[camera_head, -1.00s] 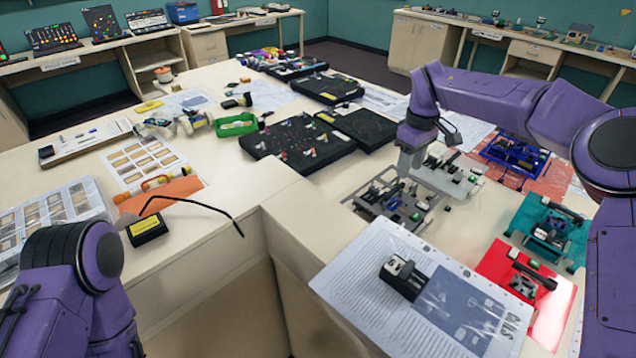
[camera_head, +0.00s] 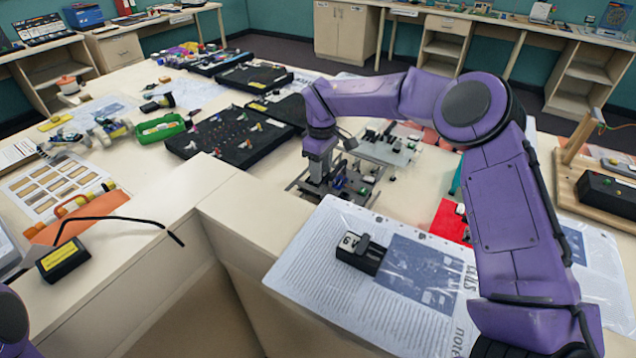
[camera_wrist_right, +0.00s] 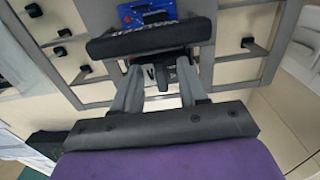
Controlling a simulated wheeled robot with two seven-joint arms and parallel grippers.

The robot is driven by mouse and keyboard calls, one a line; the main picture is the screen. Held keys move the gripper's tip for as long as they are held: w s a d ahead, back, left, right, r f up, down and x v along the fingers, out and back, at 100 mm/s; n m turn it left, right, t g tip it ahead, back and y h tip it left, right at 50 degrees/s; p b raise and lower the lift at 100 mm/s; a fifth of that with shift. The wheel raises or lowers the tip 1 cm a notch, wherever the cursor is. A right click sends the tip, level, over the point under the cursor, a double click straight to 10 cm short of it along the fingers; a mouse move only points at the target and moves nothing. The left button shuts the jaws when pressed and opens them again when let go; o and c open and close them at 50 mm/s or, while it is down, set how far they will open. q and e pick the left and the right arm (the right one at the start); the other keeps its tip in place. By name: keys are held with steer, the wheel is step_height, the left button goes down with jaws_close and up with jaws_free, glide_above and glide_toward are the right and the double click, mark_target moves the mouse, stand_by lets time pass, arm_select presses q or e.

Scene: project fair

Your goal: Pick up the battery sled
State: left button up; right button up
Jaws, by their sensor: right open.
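My right gripper (camera_head: 317,188) points down at the grey frame (camera_head: 360,190) on the table, its fingertips largely hidden in the head view. In the right wrist view the open fingers (camera_wrist_right: 160,92) reach toward a long black block (camera_wrist_right: 150,38) with a patterned edge. It looks like the battery sled, though I cannot be sure. A small dark upright piece (camera_wrist_right: 162,74) shows between the fingers; contact cannot be told. Grey rails (camera_wrist_right: 262,60) of the frame surround it, with a blue part (camera_wrist_right: 140,12) beyond. My left gripper is out of view.
A black part with a white top (camera_head: 362,252) lies on a plastic-covered sheet (camera_head: 330,230) in front. A second grey assembly (camera_head: 385,150) and a red sheet (camera_head: 450,222) stand close by. The table has a stepped inner edge.

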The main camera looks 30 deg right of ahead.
jaws_close()
steer(key=shift+r, duration=0.1)
step_height(320, 180, up, 10)
steer(key=b, duration=0.2)
